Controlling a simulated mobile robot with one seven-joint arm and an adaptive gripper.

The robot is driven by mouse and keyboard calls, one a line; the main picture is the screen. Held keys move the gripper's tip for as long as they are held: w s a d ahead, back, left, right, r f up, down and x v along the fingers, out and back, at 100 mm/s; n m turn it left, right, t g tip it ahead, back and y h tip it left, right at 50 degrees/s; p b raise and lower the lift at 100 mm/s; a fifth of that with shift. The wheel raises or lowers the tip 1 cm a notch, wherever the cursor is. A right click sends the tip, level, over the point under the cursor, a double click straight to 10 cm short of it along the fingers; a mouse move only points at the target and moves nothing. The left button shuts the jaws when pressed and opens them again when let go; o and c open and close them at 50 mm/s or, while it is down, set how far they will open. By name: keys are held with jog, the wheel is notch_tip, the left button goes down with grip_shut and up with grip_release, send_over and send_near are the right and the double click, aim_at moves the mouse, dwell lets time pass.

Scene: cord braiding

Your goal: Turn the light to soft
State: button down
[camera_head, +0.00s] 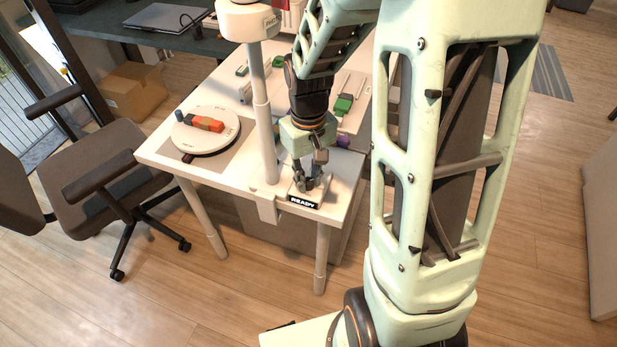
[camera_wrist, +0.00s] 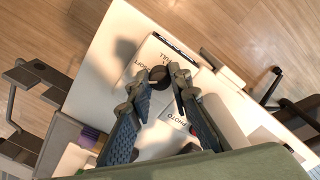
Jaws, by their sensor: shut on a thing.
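A small white control box (camera_head: 304,201) with a black READY strip sits at the near right corner of the white table. Its black round knob (camera_wrist: 158,73) shows in the wrist view, with the printed words SOFT, FULL and PHOTO around it. My gripper (camera_head: 311,181) points down over the box. In the wrist view my gripper (camera_wrist: 160,76) has its two dark fingers on either side of the knob, shut on it. I cannot make out where the knob's mark points. The fingers hide part of the box face.
A white lamp post (camera_head: 263,120) stands clamped to the table edge (camera_head: 237,182), left of my gripper. A round white turntable (camera_head: 209,143) with orange and dark blocks is at the left. Green-ended fixtures (camera_head: 344,104) lie further back. An office chair (camera_head: 105,175) stands left of the table.

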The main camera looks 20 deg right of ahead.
aim_at(309, 181)
jog(key=m, duration=0.5)
jog(key=shift+m, duration=0.3)
dwell(0.4)
jog(key=c, duration=1.8)
grip_release()
jog(key=shift+o, duration=0.2)
notch_tip(309, 181, up, 8)
jog(key=shift+f, duration=0.2)
